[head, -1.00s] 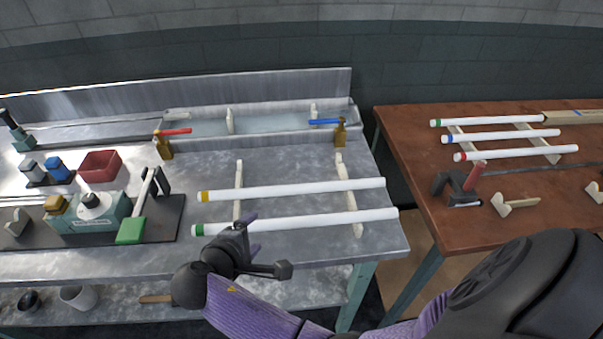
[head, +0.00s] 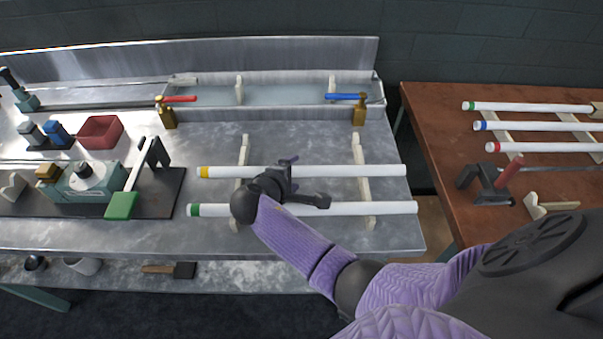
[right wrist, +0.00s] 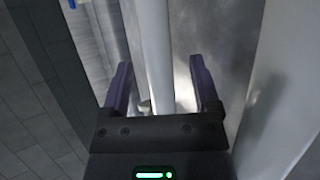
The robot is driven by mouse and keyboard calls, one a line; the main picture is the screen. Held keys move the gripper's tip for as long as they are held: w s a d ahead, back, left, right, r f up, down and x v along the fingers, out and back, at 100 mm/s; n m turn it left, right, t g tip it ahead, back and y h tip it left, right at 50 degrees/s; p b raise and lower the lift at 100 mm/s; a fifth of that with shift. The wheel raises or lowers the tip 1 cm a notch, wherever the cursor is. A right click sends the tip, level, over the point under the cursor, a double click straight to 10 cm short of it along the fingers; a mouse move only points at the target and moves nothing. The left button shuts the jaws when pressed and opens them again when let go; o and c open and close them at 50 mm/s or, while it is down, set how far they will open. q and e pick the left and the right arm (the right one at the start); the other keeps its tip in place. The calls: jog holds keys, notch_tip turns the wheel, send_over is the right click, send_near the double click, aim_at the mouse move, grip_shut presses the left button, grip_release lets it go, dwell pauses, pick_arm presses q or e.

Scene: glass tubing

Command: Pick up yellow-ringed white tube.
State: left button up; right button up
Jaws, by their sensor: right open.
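The yellow-ringed white tube (head: 345,171) lies level across two cream supports on the metal bench, its yellow end at the left. The green-ringed white tube (head: 350,209) lies parallel to it on the near side. My right gripper (head: 289,172) is over the yellow-ringed tube, hiding a short part of it. In the right wrist view, my right gripper (right wrist: 160,85) is open, and the white tube (right wrist: 152,40) runs lengthwise between its two fingers. I cannot tell whether the fingers touch it. My left gripper is not in view.
Two cream supports (head: 357,151) stand under the tubes. A trough with a red lever (head: 180,99) and a blue lever (head: 345,97) is behind. A green-grey device (head: 85,182) stands at the left. A brown table (head: 440,130) with more tubes is at the right.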

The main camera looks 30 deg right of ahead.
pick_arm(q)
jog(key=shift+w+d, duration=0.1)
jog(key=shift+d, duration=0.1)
pick_arm(e)
jog(key=shift+c, duration=1)
grip_shut()
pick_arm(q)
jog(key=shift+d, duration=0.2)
